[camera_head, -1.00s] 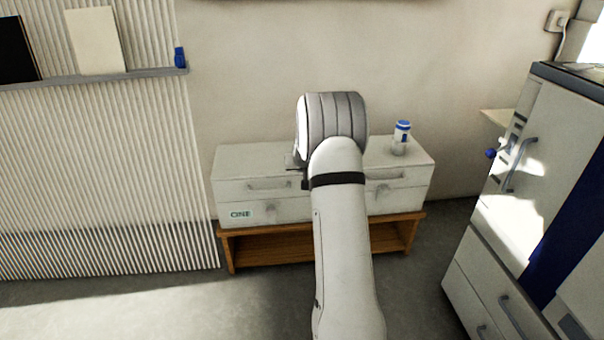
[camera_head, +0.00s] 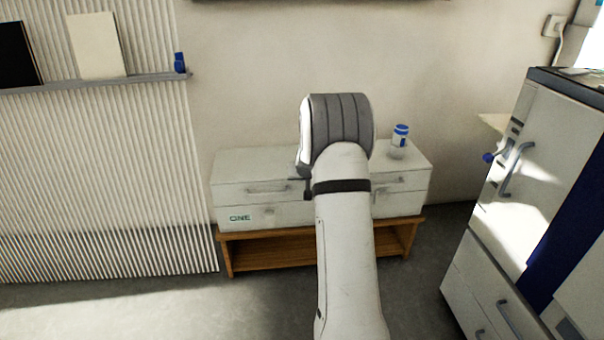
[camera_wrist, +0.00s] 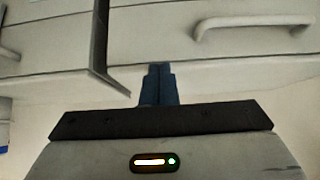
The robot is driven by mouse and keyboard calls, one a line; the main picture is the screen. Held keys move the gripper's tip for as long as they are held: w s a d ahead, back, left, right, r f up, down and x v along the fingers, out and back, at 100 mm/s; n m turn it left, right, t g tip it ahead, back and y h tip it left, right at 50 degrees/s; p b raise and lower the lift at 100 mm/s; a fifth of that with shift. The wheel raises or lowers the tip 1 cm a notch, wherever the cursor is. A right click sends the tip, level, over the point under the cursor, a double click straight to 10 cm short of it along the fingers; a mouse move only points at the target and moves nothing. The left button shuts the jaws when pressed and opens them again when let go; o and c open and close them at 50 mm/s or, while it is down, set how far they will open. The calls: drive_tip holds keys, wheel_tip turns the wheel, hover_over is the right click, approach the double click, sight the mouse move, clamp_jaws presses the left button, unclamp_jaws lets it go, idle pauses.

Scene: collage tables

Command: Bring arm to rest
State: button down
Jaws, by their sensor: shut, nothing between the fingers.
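My gripper (camera_wrist: 158,84) shows in the wrist view with its two dark blue fingers pressed together and nothing between them. In that view a white drawer front with a pale handle (camera_wrist: 250,22) lies beyond the fingers. In the head view my arm reaches up the middle of the picture, in front of a white cabinet (camera_head: 250,168).
The white cabinet stands on a wooden stand (camera_head: 270,252) against the wall. A white jar with a blue lid (camera_head: 400,136) is on its top. A tall white and blue unit (camera_head: 510,170) stands at right. A wall shelf (camera_head: 100,82) is at upper left. Floor at lower left is clear.

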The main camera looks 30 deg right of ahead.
drive_tip(key=s+a+r+n+g+y+p, duration=0.1)
drive_tip(key=s+a+r+p, duration=0.5)
drive_tip(key=r, duration=0.5)
drive_tip(key=s+a+r+n+y+p, duration=0.1)
drive_tip(key=s+a+r+p, duration=0.5)
drive_tip(key=r, duration=0.4)
drive_tip(key=s+a+r+g+y+p, duration=0.1)
drive_tip(key=s+a+r+p, duration=0.5)
drive_tip(key=r, duration=0.5)
drive_tip(key=s+a+r+n+g+p, duration=0.1)
drive_tip(key=s+a+r+p, duration=0.4)
drive_tip(key=s+r+p, duration=0.3)
drive_tip(key=s+a+r+n+g+p, duration=0.1)
drive_tip(key=s+a+r+p, duration=0.3)
drive_tip(key=s, duration=1)
wheel_tip(320, 180, up, 4)
drive_tip(key=g+p, duration=0.1)
drive_tip(key=p, duration=0.4)
drive_tip(key=shift+a+f, duration=0.15)
drive_tip(key=shift+a, duration=0.2)
